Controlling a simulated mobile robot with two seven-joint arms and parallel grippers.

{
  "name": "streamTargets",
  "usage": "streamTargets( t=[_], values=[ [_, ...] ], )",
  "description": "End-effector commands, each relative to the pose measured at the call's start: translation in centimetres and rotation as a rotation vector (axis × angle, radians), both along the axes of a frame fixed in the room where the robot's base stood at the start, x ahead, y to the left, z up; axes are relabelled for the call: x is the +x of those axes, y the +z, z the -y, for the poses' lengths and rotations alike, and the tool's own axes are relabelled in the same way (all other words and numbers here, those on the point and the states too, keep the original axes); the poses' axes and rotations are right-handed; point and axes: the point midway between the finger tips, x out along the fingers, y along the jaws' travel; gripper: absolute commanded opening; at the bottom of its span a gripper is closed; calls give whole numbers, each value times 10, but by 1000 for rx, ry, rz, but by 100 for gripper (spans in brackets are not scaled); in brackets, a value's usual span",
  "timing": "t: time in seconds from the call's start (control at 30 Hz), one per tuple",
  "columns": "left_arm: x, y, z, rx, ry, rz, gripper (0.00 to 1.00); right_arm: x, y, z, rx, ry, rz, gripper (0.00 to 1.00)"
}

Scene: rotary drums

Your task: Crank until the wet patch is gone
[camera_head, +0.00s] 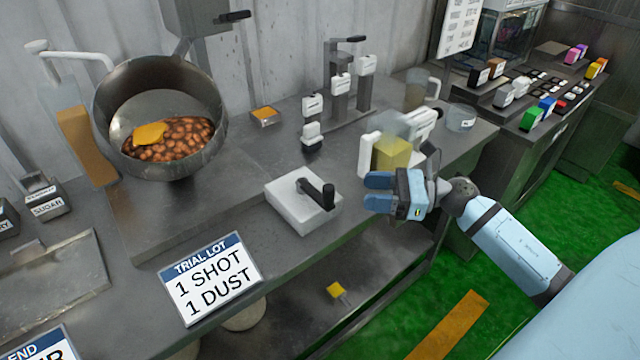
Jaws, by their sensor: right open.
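A tilted metal drum (105,95) at the left holds brown nuts or beans (180,140). A yellow-orange patch (150,134), which looks like the wet patch, lies on top of them at the left. A white crank box (290,212) with a black crank handle (318,192) sits on the bench at the centre. My right gripper (378,192) is open and empty, a little to the right of the handle and apart from it. Its two blue fingers point left towards the handle. My left gripper is out of view.
A pitcher with yellow contents (392,155) stands right behind my right gripper. White-labelled dispensers (340,83) stand at the back. A "1 SHOT 1 DUST" sign (210,279) is at the bench front. Bench surface left of the crank box is clear.

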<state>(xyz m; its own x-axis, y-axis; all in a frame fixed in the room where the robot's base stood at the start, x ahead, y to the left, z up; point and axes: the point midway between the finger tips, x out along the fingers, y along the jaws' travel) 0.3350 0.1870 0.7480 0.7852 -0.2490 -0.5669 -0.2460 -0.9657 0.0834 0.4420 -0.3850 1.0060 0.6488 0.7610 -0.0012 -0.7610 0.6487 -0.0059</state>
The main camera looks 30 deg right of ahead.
Motion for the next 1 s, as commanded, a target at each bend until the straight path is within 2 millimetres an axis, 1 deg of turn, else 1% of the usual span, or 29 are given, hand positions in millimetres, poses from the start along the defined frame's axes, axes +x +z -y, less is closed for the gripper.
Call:
streamTargets(
  t=[0.1,0.2,0.3,0.4,0.5,0.7,0.93,0.97,1.0],
  values=[
    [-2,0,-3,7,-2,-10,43,18,3,-20,3,2,3,53],
    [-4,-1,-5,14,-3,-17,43,32,3,-37,4,1,1,53],
    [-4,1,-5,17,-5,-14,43,46,3,-52,5,-1,0,53],
    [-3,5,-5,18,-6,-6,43,56,3,-65,5,0,0,53],
    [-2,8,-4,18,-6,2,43,64,2,-74,6,-2,0,53],
    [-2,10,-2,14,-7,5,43,71,0,-83,5,-1,-3,53],
    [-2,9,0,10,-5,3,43,71,0,-83,5,-1,-3,53],
    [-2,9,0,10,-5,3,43,71,0,-83,5,-1,-3,50],
    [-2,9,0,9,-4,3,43,71,0,-83,5,-1,-3,41]
  ],
)
